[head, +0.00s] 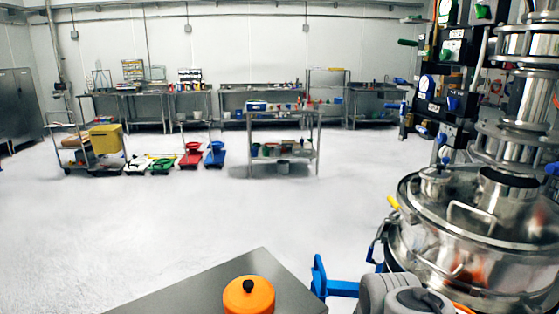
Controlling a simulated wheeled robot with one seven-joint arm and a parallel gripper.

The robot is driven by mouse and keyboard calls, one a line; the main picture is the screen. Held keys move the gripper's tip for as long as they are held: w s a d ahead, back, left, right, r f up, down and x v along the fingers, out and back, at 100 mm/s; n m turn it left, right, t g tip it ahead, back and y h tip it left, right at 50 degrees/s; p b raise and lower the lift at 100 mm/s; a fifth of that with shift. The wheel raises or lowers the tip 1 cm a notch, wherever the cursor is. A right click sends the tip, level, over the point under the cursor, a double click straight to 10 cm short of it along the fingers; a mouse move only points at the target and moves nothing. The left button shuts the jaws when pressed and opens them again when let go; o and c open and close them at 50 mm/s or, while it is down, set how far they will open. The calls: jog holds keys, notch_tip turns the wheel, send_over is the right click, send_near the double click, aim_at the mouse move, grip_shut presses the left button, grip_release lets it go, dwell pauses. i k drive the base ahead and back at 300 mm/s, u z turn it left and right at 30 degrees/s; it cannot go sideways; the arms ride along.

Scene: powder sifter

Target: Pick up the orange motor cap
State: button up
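The orange motor cap (249,296) is a round, domed orange piece with a black knob on top. It rests on the grey metal tabletop (190,295) at the bottom of the head view, and its lower edge is cut off by the frame. My gripper (320,278) shows as blue parts at the end of my grey arm, to the right of the cap and apart from it. I cannot make out both fingertips, so its opening is unclear. Nothing is seen held in it.
The shiny steel powder sifter (460,250) stands close on the right, with a yellow-tipped handle and a column above it. Open pale floor (150,220) lies beyond the tabletop. Farther back are a steel cart (283,175), a yellow bin (104,139) and workbenches along the wall.

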aim_at(247, 295)
jog(key=u, duration=0.05)
jog(key=k, duration=0.4)
jog(key=u, duration=0.2)
jog(key=i, duration=0.75)
jog(key=z, duration=0.5)
